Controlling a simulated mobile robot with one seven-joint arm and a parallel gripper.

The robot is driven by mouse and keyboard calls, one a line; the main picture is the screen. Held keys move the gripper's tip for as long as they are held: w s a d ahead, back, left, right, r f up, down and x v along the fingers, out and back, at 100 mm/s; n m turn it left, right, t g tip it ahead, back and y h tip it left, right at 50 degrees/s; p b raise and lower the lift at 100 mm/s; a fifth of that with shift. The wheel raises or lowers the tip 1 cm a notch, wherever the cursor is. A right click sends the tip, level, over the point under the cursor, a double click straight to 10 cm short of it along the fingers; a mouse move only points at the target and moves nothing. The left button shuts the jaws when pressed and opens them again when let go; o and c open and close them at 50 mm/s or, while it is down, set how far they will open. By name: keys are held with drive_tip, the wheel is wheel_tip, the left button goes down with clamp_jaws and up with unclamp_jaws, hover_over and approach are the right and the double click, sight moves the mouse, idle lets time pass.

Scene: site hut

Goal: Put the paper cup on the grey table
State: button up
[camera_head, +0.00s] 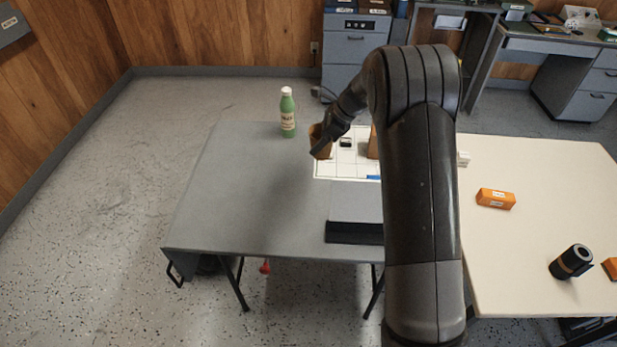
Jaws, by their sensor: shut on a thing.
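The paper cup (319,149) is brown and slightly tilted in the picture. My gripper (323,141) is shut on it, and dark fingers cover part of the cup. The cup is over the back part of the grey table (235,205), by the left edge of a white gridded sheet. I cannot tell whether its base touches the surface. My dark arm hides the right part of the grey table.
A green bottle (287,112) stands at the back edge, left of the cup. A grey, dark-fronted object (355,210) lies near the front. The table's left half is clear. A cream table (540,180) on the right holds an orange box (496,198) and a black cylinder (571,262).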

drive_tip(key=shift+n, duration=0.3)
drive_tip(key=shift+w+a+f, duration=0.2)
drive_tip(key=shift+a+f, duration=1.65)
drive_tip(key=shift+a, duration=0.5)
drive_tip(key=shift+w+a+f, duration=0.15)
drive_tip(key=shift+a+f, duration=1.7)
drive_tip(key=shift+a, duration=0.5)
drive_tip(key=shift+w+a+f, duration=0.2)
drive_tip(key=shift+a+f, duration=1.65)
drive_tip(key=shift+a, duration=0.5)
drive_tip(key=shift+f, duration=0.1)
drive_tip(key=o, duration=0.9)
drive_tip(key=shift+o, duration=0.2)
drive_tip(key=v, duration=1.2)
drive_tip(key=shift+w+r, duration=0.2)
drive_tip(key=shift+r, duration=0.05)
